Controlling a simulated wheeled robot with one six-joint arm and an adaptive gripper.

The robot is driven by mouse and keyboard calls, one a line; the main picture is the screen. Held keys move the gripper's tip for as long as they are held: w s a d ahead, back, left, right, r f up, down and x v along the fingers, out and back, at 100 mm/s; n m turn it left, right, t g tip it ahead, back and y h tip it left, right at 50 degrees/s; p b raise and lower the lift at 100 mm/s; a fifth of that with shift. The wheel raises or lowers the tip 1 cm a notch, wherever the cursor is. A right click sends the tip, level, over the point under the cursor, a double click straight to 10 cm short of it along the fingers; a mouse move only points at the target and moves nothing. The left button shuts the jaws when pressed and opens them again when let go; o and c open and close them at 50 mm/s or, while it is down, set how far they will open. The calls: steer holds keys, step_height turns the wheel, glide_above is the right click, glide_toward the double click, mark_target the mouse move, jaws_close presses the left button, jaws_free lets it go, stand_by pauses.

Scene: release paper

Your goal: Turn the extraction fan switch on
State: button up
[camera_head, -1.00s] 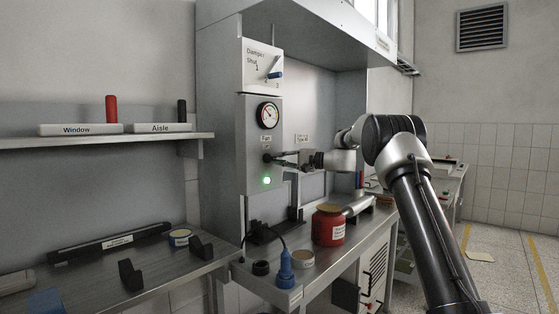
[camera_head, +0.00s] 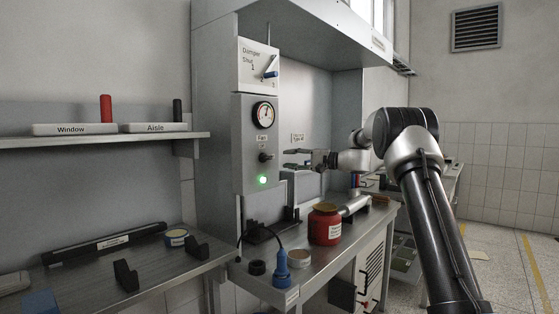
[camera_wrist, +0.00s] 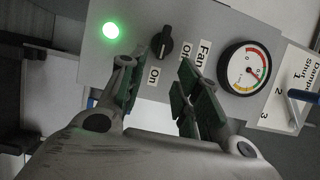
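The fan switch (camera_head: 266,157) is a black knob on the grey control panel, below the "Fan" label. In the wrist view the knob (camera_wrist: 163,42) has its long axis lined up roughly with the "On" label (camera_wrist: 153,76). The "Off" label is off to its side. A green lamp (camera_head: 262,181) under the switch is lit, and it glows in the wrist view (camera_wrist: 111,30) too. My gripper (camera_head: 290,158) is right of the switch, clear of it. Its fingers (camera_wrist: 157,78) are apart with nothing between them.
A round gauge (camera_head: 263,112) is above the switch, and a damper panel (camera_head: 258,62) with a blue-handled lever is above that. A red jar (camera_head: 325,225) and a blue plug-like item (camera_head: 282,266) stand on the bench below. Open air surrounds the gripper.

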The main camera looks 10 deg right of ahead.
steer(key=v, duration=0.5)
steer(key=shift+s+d, duration=0.15)
steer(key=shift+d, duration=0.25)
